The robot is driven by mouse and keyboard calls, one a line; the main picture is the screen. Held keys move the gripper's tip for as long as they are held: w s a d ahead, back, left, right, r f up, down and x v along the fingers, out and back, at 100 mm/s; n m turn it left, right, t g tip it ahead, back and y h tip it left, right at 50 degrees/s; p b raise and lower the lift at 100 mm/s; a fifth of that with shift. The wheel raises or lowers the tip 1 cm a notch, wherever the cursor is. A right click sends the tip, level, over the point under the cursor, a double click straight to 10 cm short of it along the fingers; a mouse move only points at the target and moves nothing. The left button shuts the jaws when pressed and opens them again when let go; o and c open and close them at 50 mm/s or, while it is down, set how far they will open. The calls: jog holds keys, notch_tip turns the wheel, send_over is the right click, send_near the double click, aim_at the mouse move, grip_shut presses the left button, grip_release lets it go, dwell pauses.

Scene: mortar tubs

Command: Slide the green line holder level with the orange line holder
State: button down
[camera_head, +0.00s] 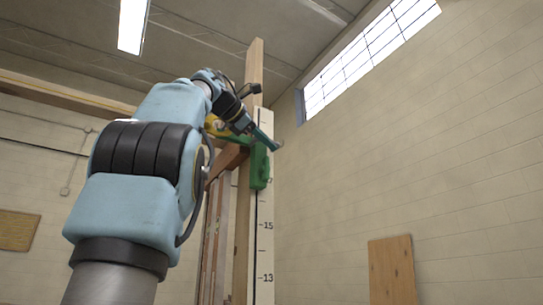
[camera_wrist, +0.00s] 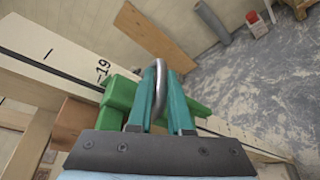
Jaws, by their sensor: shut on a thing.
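The green line holder (camera_head: 259,168) sits on a white graduated board (camera_head: 265,235) fixed to an upright wooden post. It is above the 15 mark in the head view. In the wrist view the green line holder (camera_wrist: 118,102) lies across the board near the 19 mark. My gripper (camera_head: 272,142) is at the holder's upper part. In the wrist view my gripper (camera_wrist: 161,85) has its teal fingers closed at the holder, with a grey metal loop (camera_wrist: 160,45) between their tips. The fingers hide part of the holder. I cannot make out the orange line holder.
A yellow piece (camera_head: 213,127) shows partly behind my arm; I cannot tell what it is. A brown wooden block (camera_wrist: 72,125) adjoins the green holder. A wooden panel (camera_head: 392,270) leans on the right wall.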

jog(key=shift+r, duration=0.65)
jog(key=c, duration=0.8)
grip_release()
jog(key=shift+c, duration=0.2)
jog(key=shift+f, duration=0.1)
